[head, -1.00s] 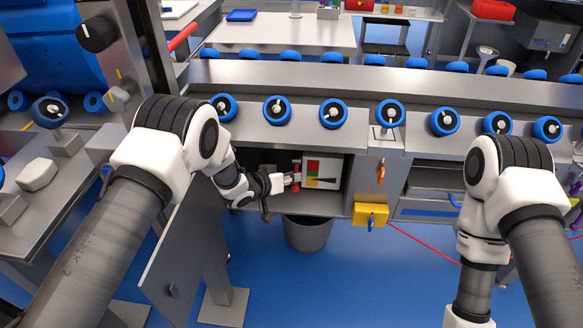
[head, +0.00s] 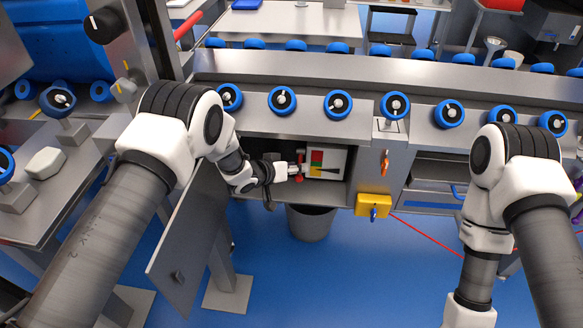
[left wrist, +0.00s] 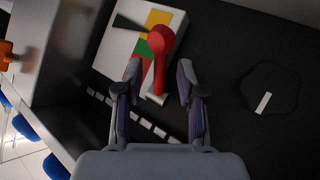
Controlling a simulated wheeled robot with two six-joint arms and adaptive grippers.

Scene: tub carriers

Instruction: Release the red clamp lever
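The red clamp lever (head: 300,165) stands in the open compartment under the roller conveyor, beside a white box (head: 338,163) with coloured patches. In the left wrist view the lever (left wrist: 159,68) shows a round red head and a straight shaft, in front of the box (left wrist: 110,55) with yellow, green and red patches and a black pointer. My left gripper (head: 290,171) reaches into the compartment. Its fingers (left wrist: 160,84) are open, one on each side of the lever's shaft, with gaps visible. My right gripper is outside the frames.
An open grey door (head: 185,240) hangs left of the compartment. A grey bin (head: 311,222) stands below it. An orange handle (head: 384,162) and a yellow block (head: 373,206) are on the panel to the right. A dark knob (left wrist: 272,88) with a white mark shows in the left wrist view.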

